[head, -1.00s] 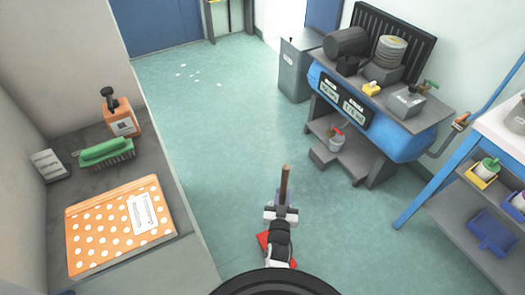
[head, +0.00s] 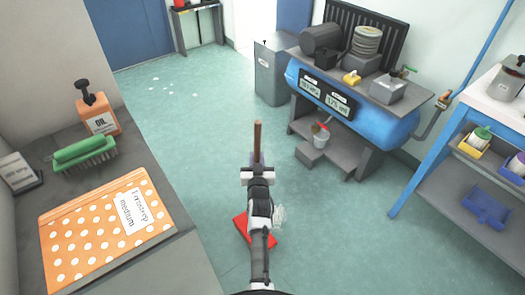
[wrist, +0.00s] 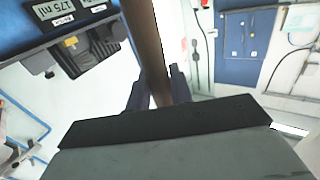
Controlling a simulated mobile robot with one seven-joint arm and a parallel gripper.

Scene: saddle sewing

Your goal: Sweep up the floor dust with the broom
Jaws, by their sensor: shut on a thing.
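My gripper (head: 258,165) is in the lower middle of the head view, shut on the brown wooden handle of the broom (head: 257,140). The handle stands up between the two fingers and also shows in the wrist view (wrist: 146,45), with the dark fingertips (wrist: 156,90) on either side. Below my arm, a flat red piece (head: 247,228) shows near the floor, and pale strands (head: 279,216) stick out beside it. My arm hides most of the broom's lower part. White specks of dust (head: 168,88) lie on the green floor at the far left, ahead of my gripper.
A grey bench (head: 145,265) with an orange dotted book (head: 80,235), a green brush (head: 85,152) and an oil bottle (head: 99,115) borders the left. A blue compressor (head: 375,122), a grey bin (head: 270,72) and a shelf (head: 430,185) stand right. Open floor lies between.

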